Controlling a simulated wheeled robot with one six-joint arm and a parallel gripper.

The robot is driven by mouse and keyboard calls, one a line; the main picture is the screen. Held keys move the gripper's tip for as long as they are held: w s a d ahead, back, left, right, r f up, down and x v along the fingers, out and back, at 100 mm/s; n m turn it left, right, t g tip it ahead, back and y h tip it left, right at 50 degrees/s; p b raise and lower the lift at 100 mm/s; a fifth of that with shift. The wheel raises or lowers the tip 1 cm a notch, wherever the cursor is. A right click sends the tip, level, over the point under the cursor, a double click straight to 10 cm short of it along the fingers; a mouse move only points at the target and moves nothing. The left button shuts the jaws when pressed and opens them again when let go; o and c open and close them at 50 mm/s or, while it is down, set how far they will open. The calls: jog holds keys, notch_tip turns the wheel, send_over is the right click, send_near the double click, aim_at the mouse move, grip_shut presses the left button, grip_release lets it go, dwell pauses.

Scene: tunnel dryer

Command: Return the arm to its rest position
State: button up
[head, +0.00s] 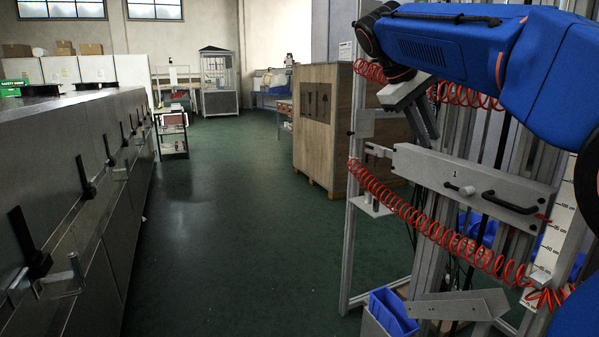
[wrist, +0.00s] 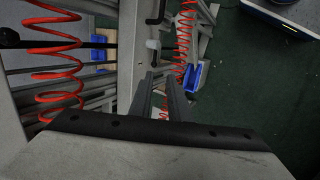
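My blue arm reaches in from the upper right of the head view, bent, with my gripper (head: 429,138) pointing down in front of the metal frame. In the wrist view my gripper (wrist: 159,74) shows two dark grey fingers with a gap between them. Nothing is held in the gap. In the head view the fingers are just above a grey panel (head: 425,166) marked 1, which has a black handle (head: 510,202). Whether they touch it cannot be told.
Red coiled hoses (head: 400,208) hang close around the arm and metal frame (head: 358,230). A blue bin (head: 391,312) sits low on the frame. A wooden crate (head: 315,130) stands behind. A long grey machine (head: 110,150) with black handles lines the left. The green floor (head: 230,230) between is clear.

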jog(key=s+a+f+m+t+y, duration=0.1)
jog(key=s+a+f+y, duration=0.1)
jog(key=s+f, duration=1.2)
jog(key=s+a+f+m+t+y, duration=0.2)
jog(key=s+f, duration=1.2)
jog(key=f, duration=0.7)
jog(key=shift+a+m+t+y, duration=0.3)
jog(key=shift+a+y, duration=0.55)
jog(key=shift+y, duration=0.35)
